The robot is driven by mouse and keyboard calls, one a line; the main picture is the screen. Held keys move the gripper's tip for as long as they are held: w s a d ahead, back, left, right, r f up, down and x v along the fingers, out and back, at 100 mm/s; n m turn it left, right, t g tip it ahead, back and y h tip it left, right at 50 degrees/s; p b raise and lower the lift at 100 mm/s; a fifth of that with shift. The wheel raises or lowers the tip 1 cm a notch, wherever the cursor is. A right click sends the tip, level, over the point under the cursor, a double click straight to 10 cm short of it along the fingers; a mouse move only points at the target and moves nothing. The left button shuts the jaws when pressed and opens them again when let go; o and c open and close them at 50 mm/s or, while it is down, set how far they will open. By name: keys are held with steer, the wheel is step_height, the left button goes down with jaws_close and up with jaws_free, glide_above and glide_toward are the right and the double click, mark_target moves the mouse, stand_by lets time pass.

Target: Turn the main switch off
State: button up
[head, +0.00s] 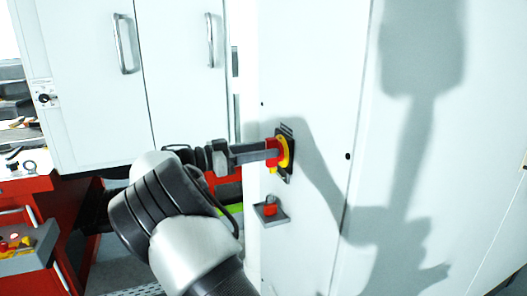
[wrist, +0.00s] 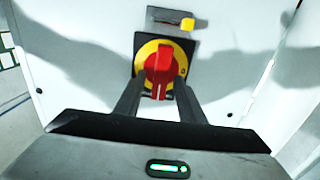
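The main switch is a red rotary knob (wrist: 160,66) on a round yellow plate (wrist: 143,49) with a dark backing, mounted on a white cabinet. In the head view the red knob (head: 272,152) is at the tip of my gripper (head: 266,154). In the wrist view my gripper (wrist: 158,88) has one dark finger on each side of the knob's lower part. A small gap seems to show beside the knob, so the fingers look open around it. The knob's grip bar runs up and down in the wrist view, with a white mark at its lower end.
A small grey holder with a red part (head: 270,208) sits on the cabinet just below the switch. White cabinet doors with handles (head: 122,44) stand at left. A red tool cabinet (head: 30,190) is at far left. The white panel to the right is clear.

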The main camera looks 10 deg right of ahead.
steer(key=shift+d, duration=0.1)
jaws_close()
steer(key=shift+n, duration=0.3)
steer(key=shift+w+f+n+p, duration=0.2)
steer(key=shift+n+p, duration=1.3)
steer(key=shift+n, duration=1.35)
steer(key=shift+w+f+n+p, duration=0.2)
steer(key=shift+n+p, duration=1.25)
steer(key=shift+n, duration=1.45)
steer(key=shift+w+f+n+p, duration=0.2)
steer(key=shift+n+p, duration=1.3)
steer(key=shift+n, duration=1.35)
